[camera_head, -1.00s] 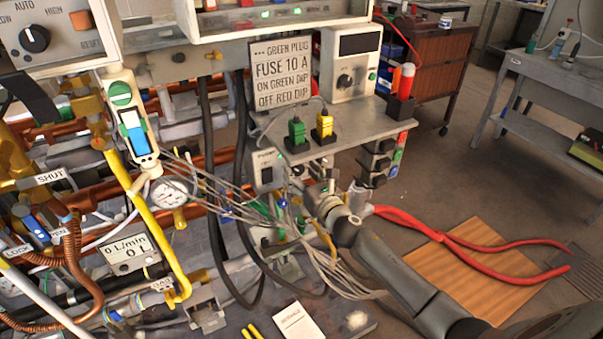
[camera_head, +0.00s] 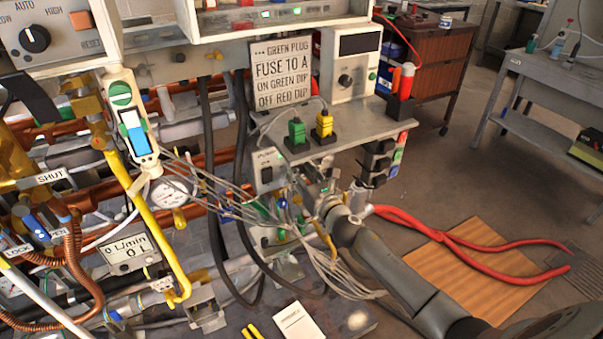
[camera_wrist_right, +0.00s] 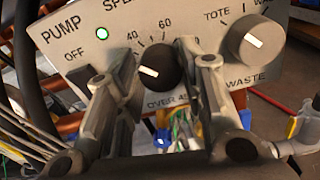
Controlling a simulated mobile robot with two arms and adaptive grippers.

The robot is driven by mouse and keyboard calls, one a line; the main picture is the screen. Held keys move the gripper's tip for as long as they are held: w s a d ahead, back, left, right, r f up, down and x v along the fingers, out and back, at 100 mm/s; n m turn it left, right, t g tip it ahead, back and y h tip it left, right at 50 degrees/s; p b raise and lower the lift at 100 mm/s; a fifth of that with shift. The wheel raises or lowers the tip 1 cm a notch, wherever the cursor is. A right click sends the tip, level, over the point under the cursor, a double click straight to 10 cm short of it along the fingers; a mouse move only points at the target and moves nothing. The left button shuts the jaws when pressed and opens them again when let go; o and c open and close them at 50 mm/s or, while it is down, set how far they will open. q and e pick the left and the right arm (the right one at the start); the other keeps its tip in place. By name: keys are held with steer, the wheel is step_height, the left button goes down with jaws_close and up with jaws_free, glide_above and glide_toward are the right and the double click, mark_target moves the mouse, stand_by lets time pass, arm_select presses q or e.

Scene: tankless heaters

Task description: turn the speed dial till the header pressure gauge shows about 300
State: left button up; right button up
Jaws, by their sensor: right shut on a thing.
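The speed dial (camera_wrist_right: 158,68) is a black round knob with a white pointer mark, under the cut-off word "SPE" on the pump panel. Its mark points left, toward the low side of the scale, below the 40. My right gripper (camera_wrist_right: 160,60) is shut on the dial, one finger on each side. In the head view my right gripper (camera_head: 322,188) reaches in from the lower right, below the small shelf, and hides the dial. A round white gauge (camera_head: 170,192) stands left of it; its label and reading are too small to tell. My left gripper is not in view.
A second, grey knob (camera_wrist_right: 255,42) sits right of the dial, and a green lamp (camera_wrist_right: 101,33) is lit at its left. Loose grey wires (camera_head: 225,195) hang close to my right gripper. The shelf (camera_head: 345,140) with green and yellow plugs is just above.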

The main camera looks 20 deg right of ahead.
steer(key=m, duration=0.4)
steer(key=shift+m, duration=0.3)
steer(key=m, duration=0.3)
steer(key=shift+d+m+p, duration=0.1)
steer(key=shift+m+p, duration=0.2)
steer(key=shift+p, duration=0.05)
steer(key=m, duration=0.3)
steer(key=shift+m, duration=0.3)
steer(key=m+p, duration=0.1)
steer(key=m, duration=0.2)
steer(key=shift+f+m, duration=0.1)
steer(key=shift+m, duration=0.3)
steer(key=m+p, duration=0.1)
steer(key=m, duration=0.3)
steer(key=m+p, duration=0.1)
steer(key=m, duration=0.3)
steer(key=shift+p, duration=0.3)
steer(key=m+p, duration=0.1)
steer(key=m, duration=0.2)
steer(key=shift+f+m, duration=0.15)
steer(key=shift+m, duration=0.15)
steer(key=shift+m+p, duration=0.35)
steer(key=shift+m, duration=1.25)
steer(key=shift+f, duration=0.1)
